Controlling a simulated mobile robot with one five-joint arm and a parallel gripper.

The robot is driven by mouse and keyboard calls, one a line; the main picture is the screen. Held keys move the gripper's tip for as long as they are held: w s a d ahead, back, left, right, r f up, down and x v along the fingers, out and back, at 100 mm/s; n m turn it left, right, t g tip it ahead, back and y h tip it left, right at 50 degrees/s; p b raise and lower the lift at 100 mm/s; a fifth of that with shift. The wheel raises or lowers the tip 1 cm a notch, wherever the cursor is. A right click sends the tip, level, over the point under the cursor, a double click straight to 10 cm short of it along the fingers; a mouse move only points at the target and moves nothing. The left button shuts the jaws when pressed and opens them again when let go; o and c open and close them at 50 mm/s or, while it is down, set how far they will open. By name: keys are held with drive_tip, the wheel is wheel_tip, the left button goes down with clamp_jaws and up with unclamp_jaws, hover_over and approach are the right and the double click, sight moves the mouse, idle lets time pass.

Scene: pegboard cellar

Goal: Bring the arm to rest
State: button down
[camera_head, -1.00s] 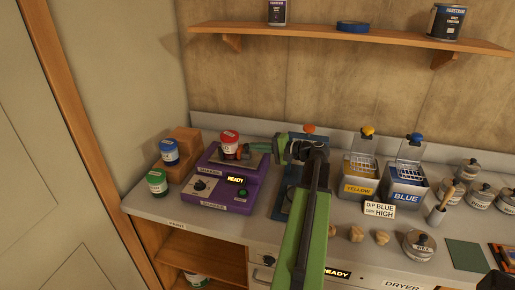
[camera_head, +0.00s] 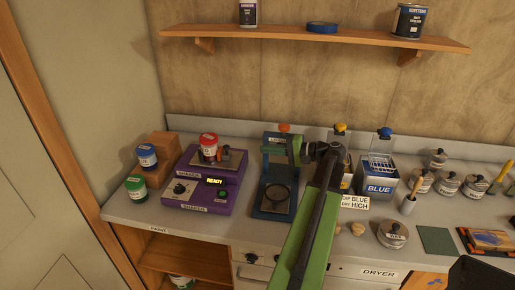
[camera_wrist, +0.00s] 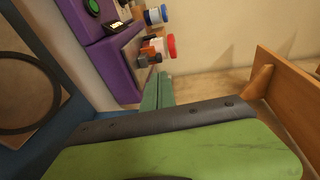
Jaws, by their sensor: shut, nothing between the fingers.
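My gripper (camera_head: 296,151) is on the end of my green arm, in front of the blue stand in the head view. Its green fingers (camera_wrist: 158,92) are shut in the wrist view, with nothing between them. They point toward the purple shaker (camera_head: 191,205) but are apart from it. A red-lidded jar (camera_head: 208,150) stands on the shaker, left of the gripper. The wrist view also shows the shaker (camera_wrist: 121,64) and the red-lidded jar (camera_wrist: 170,46) beyond the fingertips.
The blue stand (camera_head: 270,212) with a round dark ring is close beside my arm. Behind and right are the yellow tank (camera_head: 346,178) and blue tank (camera_head: 379,188). A blue-lidded jar (camera_head: 147,157) and green-lidded jar (camera_head: 136,188) stand at left. A wooden shelf (camera_head: 270,36) hangs above.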

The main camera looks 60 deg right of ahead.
drive_tip(key=w+a+n+g+y, duration=0.3)
drive_tip(key=w+a+n+y, duration=0.15)
drive_tip(key=w+a, duration=1.25)
drive_tip(key=w+a+f+n+g+y, duration=0.15)
drive_tip(key=w+a, duration=0.25)
drive_tip(key=a, duration=0.6)
drive_tip(key=w+a+f+n+g+y, duration=0.1)
drive_tip(key=w+a+f+n+g, duration=0.15)
drive_tip(key=a, duration=0.75)
drive_tip(key=s+a+f+n+g+h, duration=0.15)
drive_tip(key=a+f+g, duration=0.3)
drive_tip(key=a, duration=0.75)
drive_tip(key=s+a+f+n+g+h, duration=0.1)
drive_tip(key=a+f+n+g+h, duration=0.15)
drive_tip(key=a+f, duration=0.6)
drive_tip(key=s+a+n+g+h, duration=0.2)
drive_tip(key=s+a+h, duration=0.1)
drive_tip(key=a, duration=0.3)
drive_tip(key=s+d+f+h, duration=0.1)
drive_tip(key=d+h, duration=0.3)
drive_tip(key=d, duration=0.5)
drive_tip(key=shift+s+f+t, duration=0.2)
drive_tip(key=shift+f+t, duration=0.1)
drive_tip(key=shift+f, duration=0.55)
